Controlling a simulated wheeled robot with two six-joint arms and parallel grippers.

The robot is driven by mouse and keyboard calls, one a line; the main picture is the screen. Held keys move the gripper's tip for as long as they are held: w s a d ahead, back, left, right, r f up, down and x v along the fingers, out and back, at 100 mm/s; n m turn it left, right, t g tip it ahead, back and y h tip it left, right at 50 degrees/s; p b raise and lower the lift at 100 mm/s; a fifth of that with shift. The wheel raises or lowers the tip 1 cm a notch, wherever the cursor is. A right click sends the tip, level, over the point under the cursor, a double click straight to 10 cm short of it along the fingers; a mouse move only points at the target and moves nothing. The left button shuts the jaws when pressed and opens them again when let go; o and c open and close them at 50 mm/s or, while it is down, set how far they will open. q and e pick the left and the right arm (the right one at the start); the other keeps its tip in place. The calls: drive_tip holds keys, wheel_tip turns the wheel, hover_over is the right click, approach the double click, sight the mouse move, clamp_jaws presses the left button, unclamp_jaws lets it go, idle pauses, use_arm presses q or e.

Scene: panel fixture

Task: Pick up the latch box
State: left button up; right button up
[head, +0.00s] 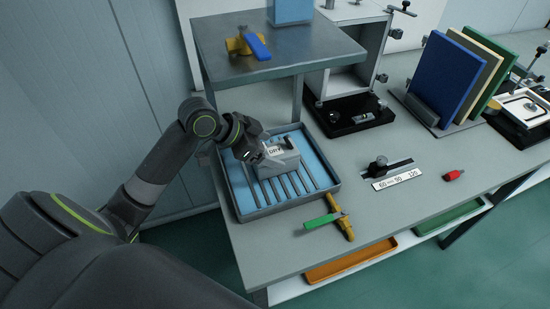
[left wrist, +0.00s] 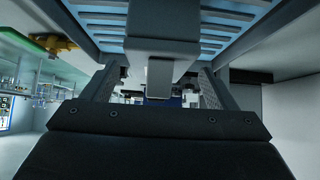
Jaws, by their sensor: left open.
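The latch box (head: 280,154), a grey box with a white label that seems to read DRY, sits on the slatted rack in the blue tray (head: 236,203). My left gripper (head: 254,150) is at the box's left side in the head view and partly hides it. In the left wrist view the latch box (left wrist: 161,47) shows as a grey body with a narrower block projecting from it. The open fingers of my left gripper (left wrist: 158,85) stand on either side of that block, with gaps visible. Contact cannot be told. My right gripper is not in view.
A raised metal shelf (head: 290,50) with a yellow-and-blue valve (head: 250,44) stands behind the tray. A green-handled yellow tool (head: 335,219) lies at the tray's front right. A slider gauge (head: 385,173) and a red piece (head: 453,175) are farther right, with clear bench between.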

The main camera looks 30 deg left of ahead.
use_arm(q)
drive_tip(key=shift+x, duration=1.5)
drive_tip(key=shift+s, duration=0.15)
drive_tip(key=shift+c, duration=0.4)
drive_tip(key=c, duration=1.2)
drive_tip(key=shift+c, duration=0.9)
